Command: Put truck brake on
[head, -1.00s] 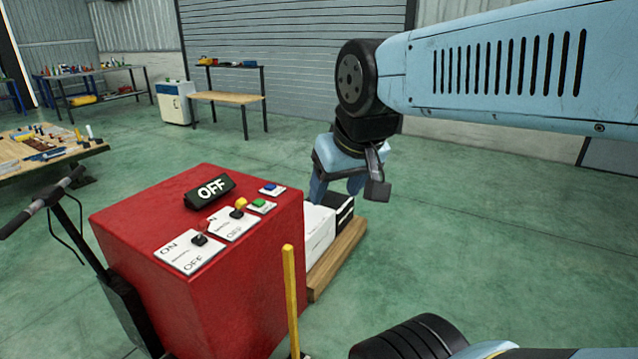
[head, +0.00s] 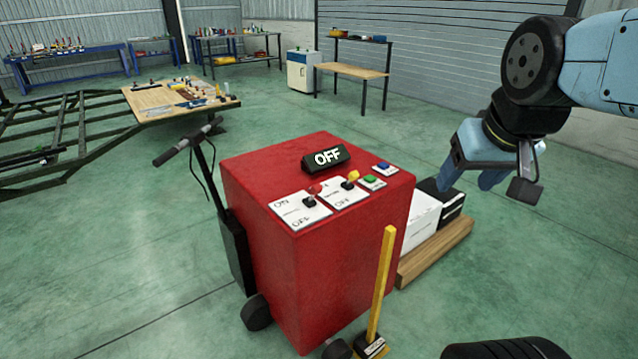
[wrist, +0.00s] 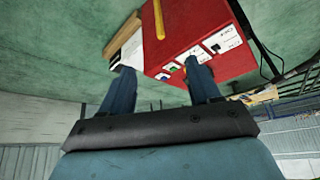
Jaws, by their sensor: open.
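A red control box (head: 260,245) stands on small wheels in the middle of the head view. On its top are a black sign (head: 326,158) reading OFF, two white ON/OFF switch plates, and green (head: 374,181) and blue (head: 384,167) buttons. One black lever (head: 310,201) has a red knob or lamp beside it, the other (head: 348,184) a yellow one. My gripper (head: 472,184) is open and empty, up and right of the box, touching nothing visible. In the wrist view the box (wrist: 185,30) shows beyond the parted fingers (wrist: 160,66).
A dark trailer chassis frame (head: 50,130) lies at the left. A black handle (head: 190,140) rises beside the box. A yellow post (head: 381,285) stands at its front right. White and black boxes sit on a wooden pallet (head: 435,252) behind. Open green floor lies left.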

